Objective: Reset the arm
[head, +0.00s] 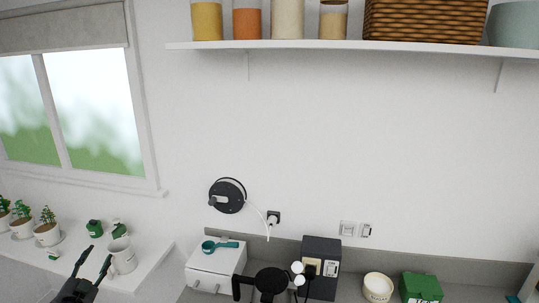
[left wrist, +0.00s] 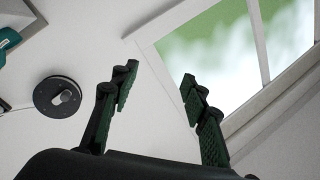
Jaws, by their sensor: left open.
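My left gripper (head: 94,264) shows at the lower left of the head view, in front of the white ledge with plants. Its two dark fingers are apart and nothing is between them. In the left wrist view the same gripper (left wrist: 158,92) is spread open and empty, with bare wall and part of the window behind it.
A white mug (head: 123,256) and potted plants (head: 47,232) stand on the ledge (head: 150,262) near my left gripper. A white box (head: 214,264), a dark appliance (head: 321,268), a cream bowl (head: 377,287) and a green box (head: 420,288) line the counter. A shelf (head: 350,45) hangs above.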

